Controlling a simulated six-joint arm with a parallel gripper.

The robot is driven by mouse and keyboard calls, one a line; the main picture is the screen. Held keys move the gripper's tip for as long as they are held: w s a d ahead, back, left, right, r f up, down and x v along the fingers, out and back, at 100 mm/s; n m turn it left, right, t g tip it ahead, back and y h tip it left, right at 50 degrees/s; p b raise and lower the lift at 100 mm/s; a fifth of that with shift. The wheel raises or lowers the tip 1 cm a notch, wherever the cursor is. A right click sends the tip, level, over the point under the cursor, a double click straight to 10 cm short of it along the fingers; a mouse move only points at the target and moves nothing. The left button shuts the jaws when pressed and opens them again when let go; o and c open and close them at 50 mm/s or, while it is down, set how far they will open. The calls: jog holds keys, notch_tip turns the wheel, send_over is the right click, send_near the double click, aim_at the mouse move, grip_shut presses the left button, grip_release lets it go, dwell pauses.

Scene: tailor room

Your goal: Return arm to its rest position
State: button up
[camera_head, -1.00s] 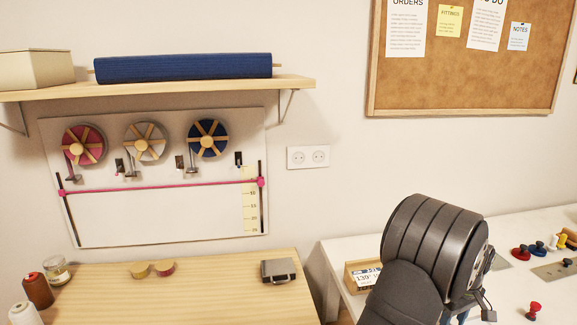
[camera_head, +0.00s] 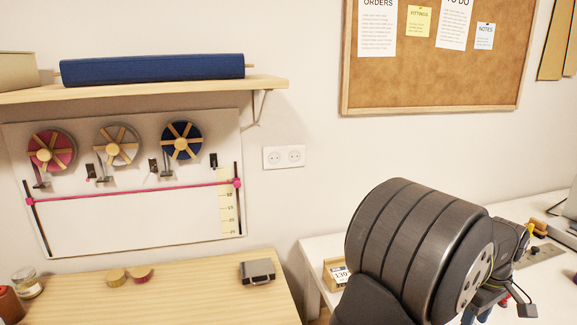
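My arm shows in the head view as a large dark grey ribbed joint at the lower right, in front of the white table (camera_head: 313,254). Part of my gripper (camera_head: 490,302) shows at the right end of that joint, low in the picture. Its fingertips are not clearly seen, and whether it holds anything cannot be told. The arm hides much of the white table and part of a small box with a number label (camera_head: 341,274).
The wooden table (camera_head: 200,291) at left holds a grey metal case (camera_head: 257,271), two small round pieces (camera_head: 128,275) and a glass jar (camera_head: 27,283). A shelf (camera_head: 150,91) with a blue roll (camera_head: 152,68) hangs above the ribbon board (camera_head: 130,215). A corkboard (camera_head: 430,90) hangs at right.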

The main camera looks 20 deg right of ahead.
jog(key=w+a+n, duration=0.2)
jog(key=w+a, duration=0.5)
jog(key=w, duration=0.5)
jog(key=w+a+n, duration=0.2)
jog(key=w+a, duration=0.4)
jog(key=w, duration=0.6)
jog(key=w+a+n, duration=0.2)
jog(key=w+a, duration=0.5)
jog(key=a, duration=0.4)
jog(key=w+a+f+n, duration=0.1)
jog(key=w+a+n, duration=0.1)
jog(key=w+a, duration=0.6)
jog(key=a, duration=0.3)
jog(key=shift+w+a, duration=0.25)
jog(key=shift+a, duration=0.15)
jog(key=shift+f, duration=0.1)
jog(key=s+d, duration=0.3)
jog(key=d, duration=0.2)
jog(key=s+d+m, duration=0.1)
jog(key=s+d, duration=0.2)
jog(key=d, duration=0.3)
jog(key=s+d+m, duration=0.1)
jog(key=s+d, duration=0.2)
jog(key=d, duration=0.2)
jog(key=shift+s+d+r, duration=0.2)
jog(key=shift+s+d, duration=0.1)
jog(key=shift+s, duration=0.05)
jog(key=shift+s+d+m, duration=0.3)
jog(key=shift+s+d, duration=0.2)
jog(key=shift+d, duration=0.05)
